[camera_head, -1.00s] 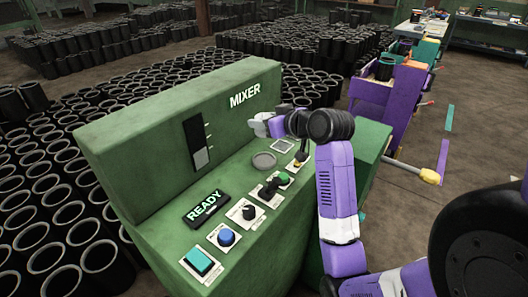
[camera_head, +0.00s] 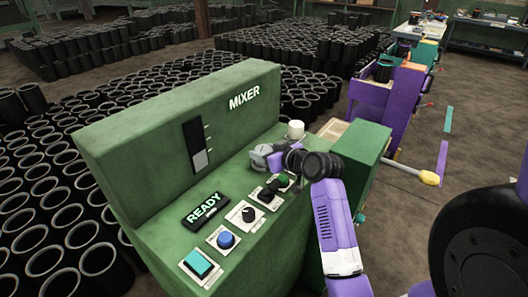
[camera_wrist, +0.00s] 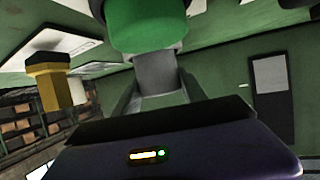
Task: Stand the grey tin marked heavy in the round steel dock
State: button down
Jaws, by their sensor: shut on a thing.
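My gripper (camera_head: 262,156) is low over the sloping control panel, at the spot of the round steel dock. It is shut on a grey thing, which I take for the grey tin; a grey face (camera_wrist: 157,74) shows between the fingers in the wrist view. No marking on it can be read. The gripper hides the dock in the head view, so I cannot tell whether the tin touches it. A white cylinder (camera_head: 296,130) stands upright just behind my gripper.
The green mixer console (camera_head: 130,165) has a READY display (camera_head: 206,208), a teal button (camera_head: 198,262), a blue button (camera_head: 226,240) and a black knob (camera_head: 248,213). A green-topped control (camera_head: 284,180) sits close to my gripper. Black sleeves (camera_head: 50,190) crowd the floor beyond.

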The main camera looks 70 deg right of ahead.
jog(key=shift+f, duration=0.15)
jog(key=c, duration=0.6)
grip_release()
jog(key=shift+c, duration=0.2)
jog(key=shift+r, duration=0.2)
jog(key=b+v, duration=0.1)
jog(key=v, duration=1.1)
jog(key=shift+s, duration=0.1)
